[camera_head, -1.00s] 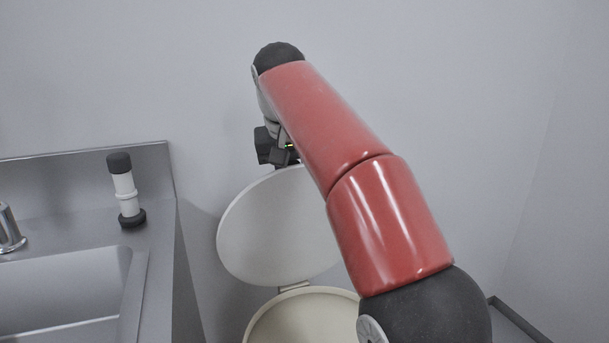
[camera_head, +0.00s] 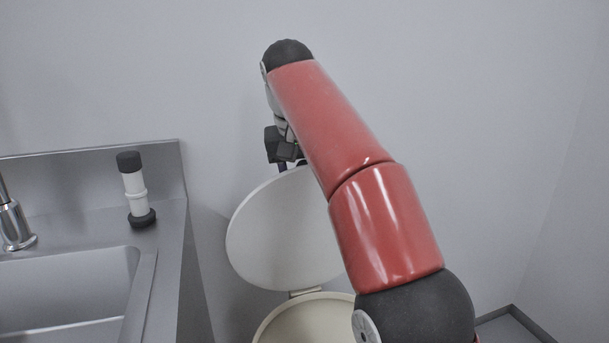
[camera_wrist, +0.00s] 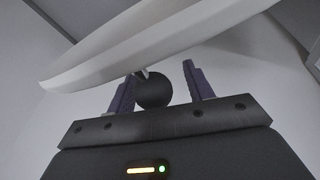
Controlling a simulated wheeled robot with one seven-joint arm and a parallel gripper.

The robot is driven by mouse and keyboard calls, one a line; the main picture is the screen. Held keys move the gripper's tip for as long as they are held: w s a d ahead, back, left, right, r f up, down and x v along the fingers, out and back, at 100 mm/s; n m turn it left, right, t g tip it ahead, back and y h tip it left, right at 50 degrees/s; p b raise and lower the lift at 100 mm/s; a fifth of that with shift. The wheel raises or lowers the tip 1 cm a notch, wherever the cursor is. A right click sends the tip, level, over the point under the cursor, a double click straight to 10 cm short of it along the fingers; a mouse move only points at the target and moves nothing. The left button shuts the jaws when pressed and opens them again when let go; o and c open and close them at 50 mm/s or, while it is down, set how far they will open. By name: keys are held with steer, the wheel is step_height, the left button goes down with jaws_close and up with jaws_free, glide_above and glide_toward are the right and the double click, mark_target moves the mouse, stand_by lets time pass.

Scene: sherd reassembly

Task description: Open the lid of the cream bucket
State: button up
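The cream bucket (camera_head: 309,321) is at the bottom of the head view, with its inside showing and partly hidden by my arm. Its round white lid (camera_head: 275,235) stands raised on the hinge at the bucket's back edge. The lid's underside faces the head camera. My gripper (camera_head: 288,165) is behind the lid's top edge, with its fingers mostly hidden there. In the wrist view, my gripper (camera_wrist: 160,90) is open, with one purple finger on each side of the lid's dark round knob (camera_wrist: 154,92). A gap shows at the right finger. The lid (camera_wrist: 150,40) slants across above.
A steel sink (camera_head: 70,290) with a tap (camera_head: 14,225) is on the left. A white and black cylinder (camera_head: 135,190) stands on its counter. A plain wall is close behind the lid. A grey edged box or ledge (camera_head: 515,325) is at the lower right.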

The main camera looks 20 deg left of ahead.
mark_target(273, 199)
steer(key=shift+r, duration=0.25)
steer(key=shift+s+r, duration=0.3)
steer(key=shift+s, duration=0.15)
steer(key=s+b, duration=0.1)
steer(key=s, duration=0.2)
steer(key=s+b, duration=0.1)
steer(key=s, duration=0.3)
steer(key=s+a+b, duration=0.1)
steer(key=s+b, duration=0.1)
steer(key=s, duration=0.2)
steer(key=shift+s, duration=0.25)
